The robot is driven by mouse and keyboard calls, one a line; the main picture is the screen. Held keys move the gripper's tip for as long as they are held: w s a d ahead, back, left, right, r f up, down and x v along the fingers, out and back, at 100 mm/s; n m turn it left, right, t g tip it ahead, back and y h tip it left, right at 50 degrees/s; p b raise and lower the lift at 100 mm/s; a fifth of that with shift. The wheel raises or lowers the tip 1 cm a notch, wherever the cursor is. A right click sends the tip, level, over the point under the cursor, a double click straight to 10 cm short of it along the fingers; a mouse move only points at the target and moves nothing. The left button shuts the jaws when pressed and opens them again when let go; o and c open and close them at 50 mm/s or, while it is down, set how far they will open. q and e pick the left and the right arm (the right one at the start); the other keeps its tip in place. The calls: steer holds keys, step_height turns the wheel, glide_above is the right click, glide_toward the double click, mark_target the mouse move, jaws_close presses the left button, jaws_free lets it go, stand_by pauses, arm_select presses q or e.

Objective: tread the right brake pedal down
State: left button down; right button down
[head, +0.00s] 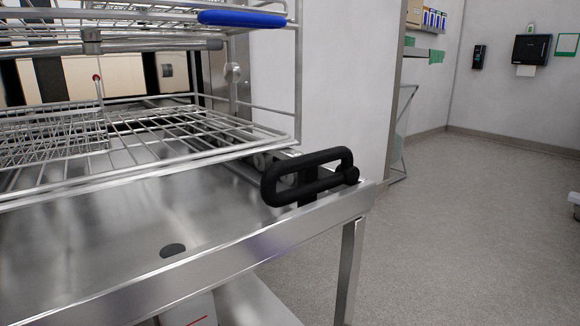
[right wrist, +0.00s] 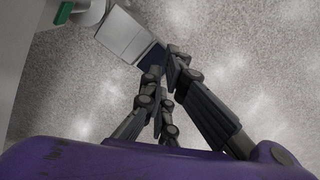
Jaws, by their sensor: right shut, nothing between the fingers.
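No brake pedal can be made out for certain. In the head view a steel trolley (head: 225,256) carries a black loop-shaped handle (head: 308,172) at its right front corner. Its feet and casters are out of the picture. In the right wrist view my right gripper (right wrist: 168,66) is shut and empty above grey floor. Its fingertips overlap in the picture with the dark end of a flat, light grey piece (right wrist: 122,35). I cannot tell whether this piece is a pedal or whether the fingers touch it. My left gripper is in neither view.
A wire rack (head: 200,152) with a blue bar (head: 242,19) stands on the trolley. A trolley leg (head: 348,270) is at the right corner. Open floor (head: 470,230) lies to the right. A pale, rounded thing (right wrist: 88,12) is at the wrist view's top left.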

steer(key=shift+f, duration=0.15)
stand_by(0.5)
steer(key=shift+f+b, duration=0.8)
steer(key=shift+b, duration=0.15)
